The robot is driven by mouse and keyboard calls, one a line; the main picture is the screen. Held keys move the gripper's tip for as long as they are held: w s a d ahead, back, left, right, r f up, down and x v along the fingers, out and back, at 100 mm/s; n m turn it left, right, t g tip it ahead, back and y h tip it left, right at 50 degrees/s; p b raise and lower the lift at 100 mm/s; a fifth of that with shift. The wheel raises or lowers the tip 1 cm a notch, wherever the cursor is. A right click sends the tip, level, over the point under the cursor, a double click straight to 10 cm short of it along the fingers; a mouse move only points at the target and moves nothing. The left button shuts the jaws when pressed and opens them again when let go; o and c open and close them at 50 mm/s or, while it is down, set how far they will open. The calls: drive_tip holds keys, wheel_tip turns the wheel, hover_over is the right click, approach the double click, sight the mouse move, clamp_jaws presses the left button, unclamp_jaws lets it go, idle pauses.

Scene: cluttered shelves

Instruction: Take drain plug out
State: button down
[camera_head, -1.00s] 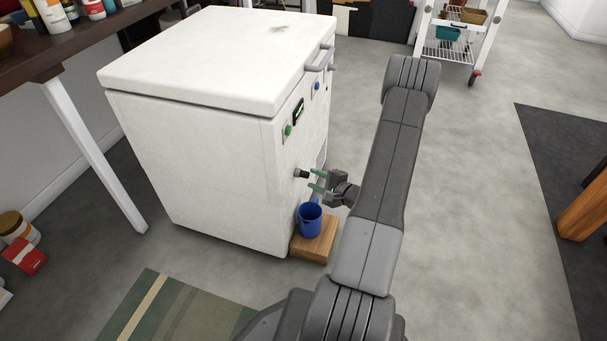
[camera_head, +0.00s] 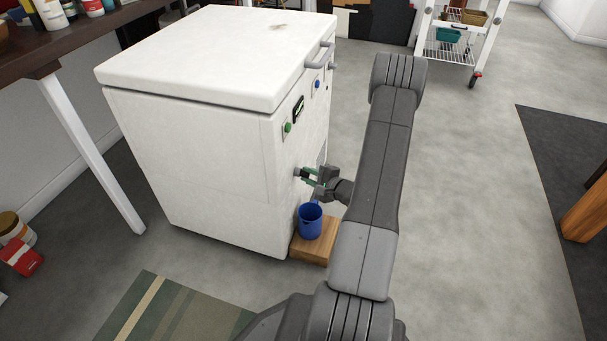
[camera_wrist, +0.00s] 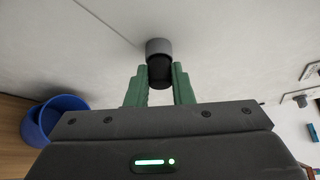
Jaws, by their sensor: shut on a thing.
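The drain plug is a short black cylinder (camera_wrist: 160,74) seated in a grey round fitting (camera_wrist: 159,46) on the white chest's side wall. In the head view the fitting (camera_head: 297,172) sits low on the chest's front face. My gripper (camera_wrist: 160,84) has green fingers on both sides of the black plug and is shut on it. In the head view my gripper (camera_head: 306,176) reaches the plug from the right. The plug is still in line with the fitting. The fingers partly hide the plug in the head view.
A blue mug (camera_head: 310,222) stands on a wooden block (camera_head: 316,246) just below the plug. The white chest (camera_head: 205,160) has a handle and buttons above. A dark table (camera_head: 60,50) is at the left. Open grey floor lies to the right.

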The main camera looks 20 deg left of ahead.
drive_tip(key=shift+d, duration=0.15)
drive_tip(key=shift+s+d+b, duration=0.1)
drive_tip(key=shift+d+b, duration=0.55)
drive_tip(key=shift+d, duration=1.8)
